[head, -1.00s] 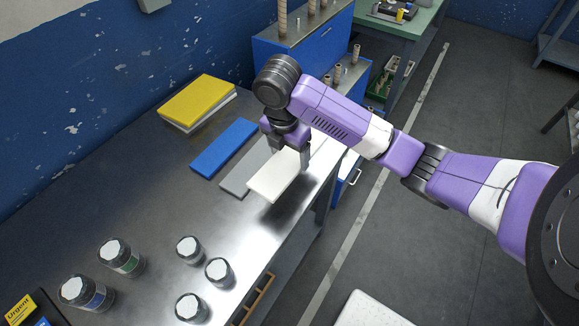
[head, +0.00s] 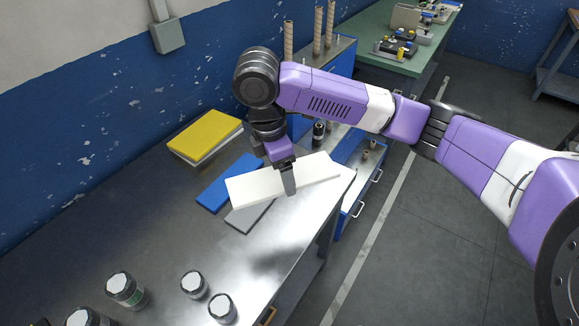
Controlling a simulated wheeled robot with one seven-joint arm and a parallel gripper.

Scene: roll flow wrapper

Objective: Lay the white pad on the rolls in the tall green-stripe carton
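The white pad (head: 250,187) is a flat rectangle held above the metal table, over the grey and blue pads. My gripper (head: 286,180) is shut on the white pad near its middle, with one finger showing in front of it. The far finger is hidden behind the pad. No tall green-stripe carton shows clearly in this view.
A blue pad (head: 212,194) and a grey pad (head: 243,219) lie on the table (head: 130,235). A yellow pad (head: 207,132) tops a stack at the back. Several lidded jars (head: 125,289) stand at the front left. A blue cabinet (head: 355,185) stands beyond the table.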

